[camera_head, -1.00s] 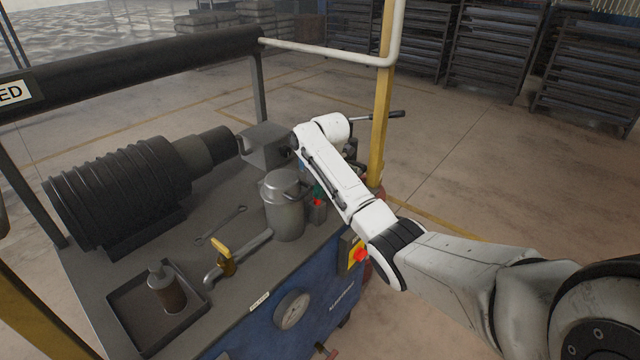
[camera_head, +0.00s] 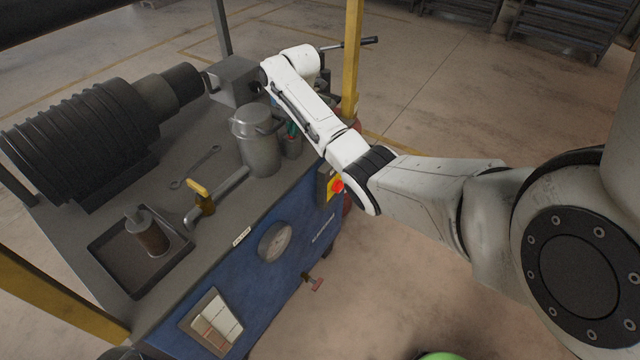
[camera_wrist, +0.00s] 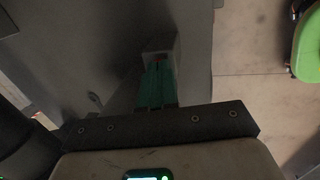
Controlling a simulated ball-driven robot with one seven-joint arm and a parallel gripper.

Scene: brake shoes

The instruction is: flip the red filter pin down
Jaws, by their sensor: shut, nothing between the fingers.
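In the head view my gripper (camera_head: 292,128) is mostly hidden behind my white arm, just right of the canister, and the pin's tilt cannot be made out.
A yellow-handled valve (camera_head: 201,197), a wrench (camera_head: 195,167) and a tray (camera_head: 110,262) with a bottle lie on the cart top. A yellow post (camera_head: 352,60) stands close behind my arm.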

